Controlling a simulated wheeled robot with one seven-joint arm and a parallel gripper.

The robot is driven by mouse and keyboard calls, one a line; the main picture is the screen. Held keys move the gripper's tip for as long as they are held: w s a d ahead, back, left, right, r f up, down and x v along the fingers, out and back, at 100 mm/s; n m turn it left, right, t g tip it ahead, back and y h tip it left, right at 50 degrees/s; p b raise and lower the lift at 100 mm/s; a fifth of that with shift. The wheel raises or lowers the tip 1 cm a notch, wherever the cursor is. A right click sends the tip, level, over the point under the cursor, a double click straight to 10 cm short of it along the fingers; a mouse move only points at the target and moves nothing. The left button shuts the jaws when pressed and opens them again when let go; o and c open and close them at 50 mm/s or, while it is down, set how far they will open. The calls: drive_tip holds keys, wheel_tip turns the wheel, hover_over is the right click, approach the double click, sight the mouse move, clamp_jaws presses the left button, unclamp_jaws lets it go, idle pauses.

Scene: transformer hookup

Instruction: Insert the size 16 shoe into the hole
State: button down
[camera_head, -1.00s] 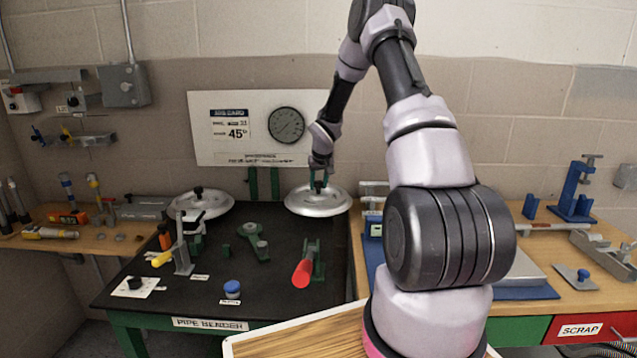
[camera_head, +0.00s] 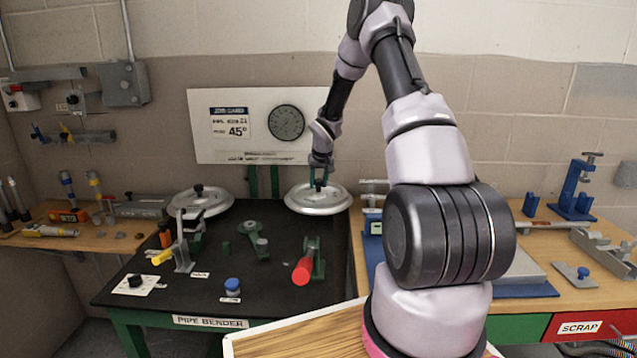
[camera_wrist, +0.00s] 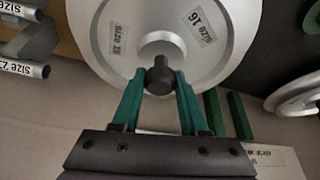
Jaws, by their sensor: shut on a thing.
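In the head view the shoe (camera_head: 318,203) is at the back right of the black pipe bender table, under my gripper (camera_head: 320,178). I cannot tell whether it touches the table. The hole is not clearly identifiable; a green bender part (camera_head: 252,240) with a round socket-like end stands mid-table.
A second silver disc (camera_head: 200,204) lies at the back left. A red-handled lever (camera_head: 303,270), a yellow-handled clamp (camera_head: 182,250) and a blue knob (camera_head: 232,286) stand on the bender table (camera_head: 130,297). A job card board (camera_head: 240,145) reading 45° is on the wall behind.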

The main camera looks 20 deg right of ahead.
drive_tip(key=shift+f, duration=1.4)
drive_tip(key=shift+c, duration=1.8)
unclamp_jaws()
drive_tip(key=shift+r, duration=2.5)
drive_tip(key=shift+r, duration=0.1)
drive_tip(key=v, duration=1)
drive_tip(key=shift+s+r, duration=0.2)
drive_tip(key=shift+r, duration=0.05)
